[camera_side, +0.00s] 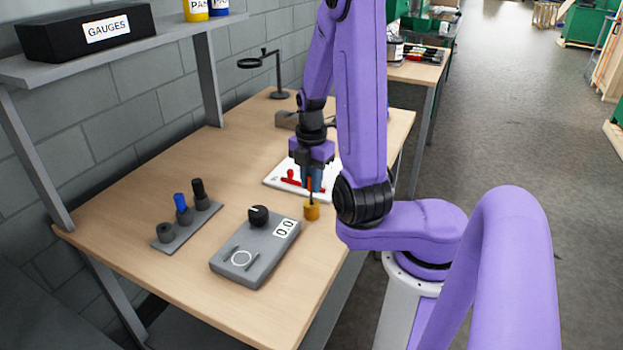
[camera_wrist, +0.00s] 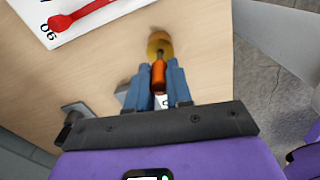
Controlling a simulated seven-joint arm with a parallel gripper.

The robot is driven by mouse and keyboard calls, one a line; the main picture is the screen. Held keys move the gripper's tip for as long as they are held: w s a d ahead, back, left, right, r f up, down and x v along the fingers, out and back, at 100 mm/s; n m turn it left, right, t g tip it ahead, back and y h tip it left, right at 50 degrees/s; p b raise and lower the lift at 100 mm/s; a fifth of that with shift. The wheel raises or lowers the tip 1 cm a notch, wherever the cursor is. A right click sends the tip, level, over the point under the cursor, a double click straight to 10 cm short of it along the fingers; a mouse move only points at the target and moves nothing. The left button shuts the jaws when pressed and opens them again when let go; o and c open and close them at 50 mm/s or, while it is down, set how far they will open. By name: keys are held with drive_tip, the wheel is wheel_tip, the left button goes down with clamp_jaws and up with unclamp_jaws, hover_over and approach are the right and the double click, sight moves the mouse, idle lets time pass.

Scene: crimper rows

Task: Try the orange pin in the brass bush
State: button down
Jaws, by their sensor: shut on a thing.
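My gripper (camera_side: 312,181) is shut on the orange pin (camera_wrist: 158,76), which shows between its blue fingers in the wrist view. The pin points down, with a narrower dark end toward the brass bush (camera_side: 312,211). The bush also shows in the wrist view (camera_wrist: 152,40), just beyond the pin's end. It stands on the table near its right edge. The dark end overlaps the bush in the wrist view. I cannot tell whether it is inside the bore or just above it.
A grey rack (camera_side: 186,230) has one empty holder (camera_side: 165,232), a blue pin (camera_side: 180,201) and a black pin (camera_side: 198,187). A grey box (camera_side: 238,263) with a knob and display stands left of the bush. A white board (camera_side: 273,180) with a red tool lies behind my gripper.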

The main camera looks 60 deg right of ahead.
drive_tip(key=shift+f, duration=1.25)
idle(0.9)
drive_tip(key=shift+r, duration=0.15)
idle(0.7)
drive_tip(key=shift+r, duration=3.45)
